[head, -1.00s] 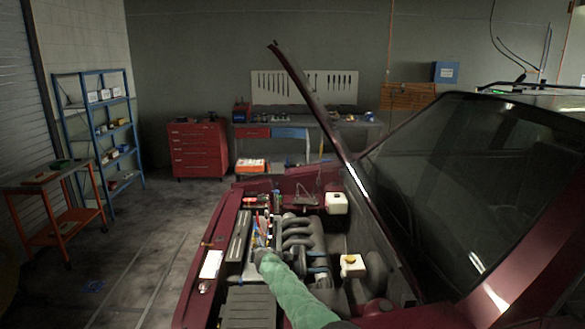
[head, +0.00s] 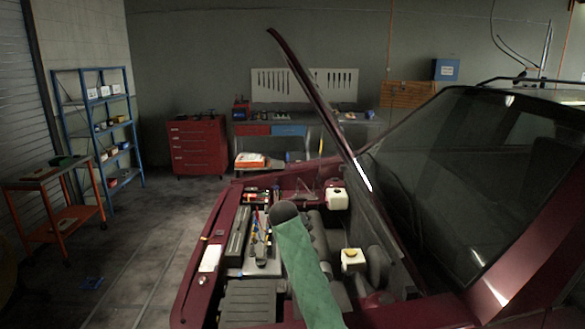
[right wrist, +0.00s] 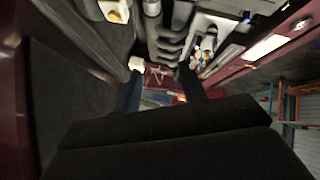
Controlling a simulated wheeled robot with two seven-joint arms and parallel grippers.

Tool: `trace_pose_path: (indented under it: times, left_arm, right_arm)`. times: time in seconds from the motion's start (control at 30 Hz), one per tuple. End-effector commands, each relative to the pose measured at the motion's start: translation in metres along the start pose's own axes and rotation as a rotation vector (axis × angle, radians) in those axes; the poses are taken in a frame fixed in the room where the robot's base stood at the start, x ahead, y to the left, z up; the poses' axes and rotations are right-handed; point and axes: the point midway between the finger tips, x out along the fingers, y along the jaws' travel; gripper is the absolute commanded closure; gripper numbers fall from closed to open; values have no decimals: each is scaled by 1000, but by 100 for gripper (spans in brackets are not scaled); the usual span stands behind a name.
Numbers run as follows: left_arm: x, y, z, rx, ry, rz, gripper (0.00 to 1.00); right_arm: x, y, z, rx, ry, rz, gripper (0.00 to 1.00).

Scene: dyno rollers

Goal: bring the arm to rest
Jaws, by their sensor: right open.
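My right arm in its green sleeve (head: 305,275) comes up from the bottom of the head view over the open engine bay. Its dark rounded end (head: 285,212) stands in front of the engine, and the gripper itself cannot be made out there. In the right wrist view my right gripper (right wrist: 159,74) has its two dark fingers apart with nothing between them. The engine bay shows past the fingers. My left gripper is not in view.
The dark red car's raised hood (head: 320,105) and its windshield (head: 440,190) stand right of the arm. An orange cart (head: 62,222) and open floor lie left.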

Motion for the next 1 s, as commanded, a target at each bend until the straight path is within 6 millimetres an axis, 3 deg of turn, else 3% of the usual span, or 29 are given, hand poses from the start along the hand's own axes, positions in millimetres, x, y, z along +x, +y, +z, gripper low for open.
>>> trace_pose_path:
  times: [0.03, 0.27, 0.5, 0.7, 1.0]
  left_arm:
    - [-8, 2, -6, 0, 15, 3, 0]
    - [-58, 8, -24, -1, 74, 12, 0]
    - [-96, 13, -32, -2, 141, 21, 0]
    - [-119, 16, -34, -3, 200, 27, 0]
    - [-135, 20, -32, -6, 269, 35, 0]
  right_arm:
    - [6, -6, 23, 33, 20, -33, 58]
    - [8, -24, 108, 148, 84, -163, 58]
    - [13, -43, 208, 205, 100, -255, 58]
    - [17, -60, 294, 234, 81, -305, 58]
    - [25, -85, 417, 255, 9, -341, 58]
